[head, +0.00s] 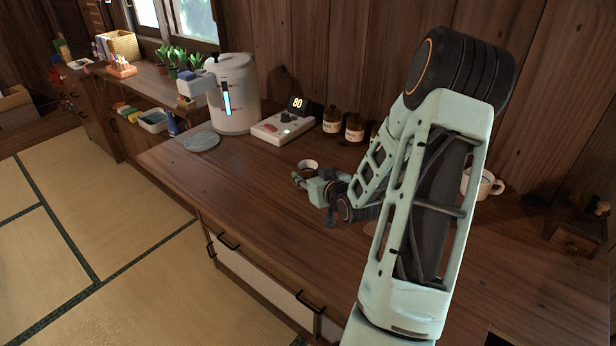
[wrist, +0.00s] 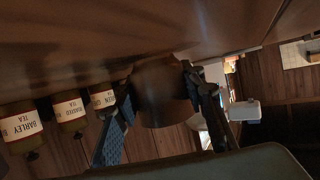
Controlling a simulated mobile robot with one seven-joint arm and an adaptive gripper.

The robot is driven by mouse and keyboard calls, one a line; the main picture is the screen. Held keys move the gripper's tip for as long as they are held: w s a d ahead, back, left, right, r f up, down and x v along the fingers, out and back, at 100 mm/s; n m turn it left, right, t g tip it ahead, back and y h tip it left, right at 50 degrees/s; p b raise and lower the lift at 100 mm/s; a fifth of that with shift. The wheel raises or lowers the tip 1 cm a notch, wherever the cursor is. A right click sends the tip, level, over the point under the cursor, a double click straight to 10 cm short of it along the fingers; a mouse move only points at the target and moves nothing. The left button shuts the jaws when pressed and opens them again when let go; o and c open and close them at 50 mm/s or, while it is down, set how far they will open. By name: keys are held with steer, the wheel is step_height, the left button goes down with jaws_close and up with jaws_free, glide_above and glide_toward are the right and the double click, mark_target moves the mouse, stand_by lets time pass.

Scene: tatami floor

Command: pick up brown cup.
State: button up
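The brown cup (head: 308,167) stands on the wooden counter in the head view, just behind my gripper (head: 301,181). In the wrist view, which is upside down, the brown cup (wrist: 160,92) lies between the two fingers of my gripper (wrist: 158,76). One finger is on each side of it, and the fingers are spread about as wide as the cup. I cannot tell whether they touch it. The cup's lower part is partly hidden by my gripper in the head view.
Labelled brown tea jars (head: 355,127) stand behind the cup near the wall. A control box (head: 283,127), a white kettle (head: 233,95) and a round coaster (head: 202,141) are farther left. A white mug (head: 484,185) is right of my arm. The counter's front left is clear.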

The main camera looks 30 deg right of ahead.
steer(key=c, duration=0.5)
steer(key=shift+r, duration=0.2)
